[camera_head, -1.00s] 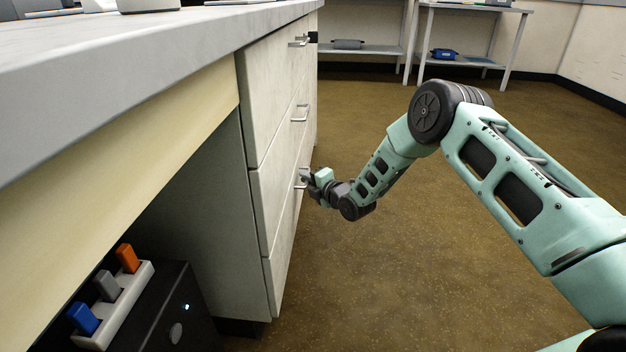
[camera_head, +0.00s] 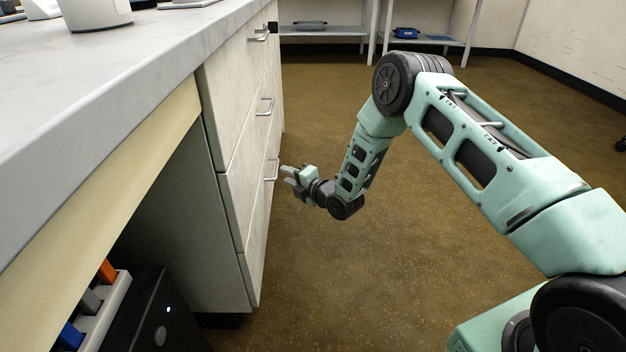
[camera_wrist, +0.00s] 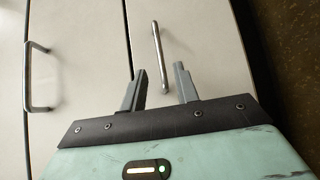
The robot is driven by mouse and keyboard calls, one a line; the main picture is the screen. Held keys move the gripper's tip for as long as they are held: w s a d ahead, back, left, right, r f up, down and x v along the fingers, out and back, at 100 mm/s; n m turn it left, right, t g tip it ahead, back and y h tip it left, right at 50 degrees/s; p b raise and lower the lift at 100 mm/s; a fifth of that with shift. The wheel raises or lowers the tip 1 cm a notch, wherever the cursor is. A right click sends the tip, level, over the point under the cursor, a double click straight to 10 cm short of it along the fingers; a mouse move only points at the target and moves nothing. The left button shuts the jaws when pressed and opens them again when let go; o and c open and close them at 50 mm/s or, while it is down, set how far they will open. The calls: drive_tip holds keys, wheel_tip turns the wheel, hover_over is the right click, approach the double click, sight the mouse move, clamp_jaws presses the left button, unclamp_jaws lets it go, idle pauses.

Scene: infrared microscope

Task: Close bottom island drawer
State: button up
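The bottom island drawer (camera_head: 258,225) has a pale front and looks about flush with the drawers above it. Its bar handle (camera_head: 272,169) also shows in the wrist view (camera_wrist: 160,58). My gripper (camera_head: 286,174) is just off the drawer front, a little to the right of the handle, with a small gap. In the wrist view my gripper (camera_wrist: 160,77) has its two grey fingers apart and empty. The handle lies ahead of the gap between them, and I see no contact.
The upper drawers (camera_head: 248,122) above look shut. The countertop (camera_head: 150,65) runs along the left. A black box (camera_head: 150,315) with coloured items stands under the counter. The brown floor (camera_head: 340,270) is open to the right. Shelving (camera_head: 420,42) stands at the back.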

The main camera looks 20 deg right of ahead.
drive_tip(key=p+v, duration=0.4)
drive_tip(key=v, duration=0.6)
drive_tip(key=shift+s+d, duration=0.15)
drive_tip(key=shift+s, duration=0.15)
drive_tip(key=shift+f, duration=0.1)
drive_tip(key=s+a+r+m+g+h+p, duration=0.1)
drive_tip(key=s+a+r+m+g+p, duration=0.2)
drive_tip(key=a+r, duration=0.45)
drive_tip(key=s+a+r+m+g+h+p, duration=0.15)
drive_tip(key=s+a+r+m+g, duration=0.3)
drive_tip(key=r, duration=0.65)
drive_tip(key=s+d+r+m+g+h+p, duration=0.1)
drive_tip(key=s+r+m+g, duration=0.3)
drive_tip(key=s, duration=0.7)
drive_tip(key=s+d+r+m+g+h+p, duration=0.1)
drive_tip(key=s+r+m+h+p, duration=0.1)
drive_tip(key=s+r, duration=0.6)
drive_tip(key=s+r+m+g+h+p, duration=0.1)
drive_tip(key=s+r+m+g, duration=0.2)
drive_tip(key=s, duration=1)
wheel_tip(320, 180, up, 38)
drive_tip(key=p, duration=3.8)
drive_tip(key=shift+d+f+m+t, duration=0.15)
drive_tip(key=shift+d+m+t, duration=0.05)
drive_tip(key=shift+m+t, duration=0.25)
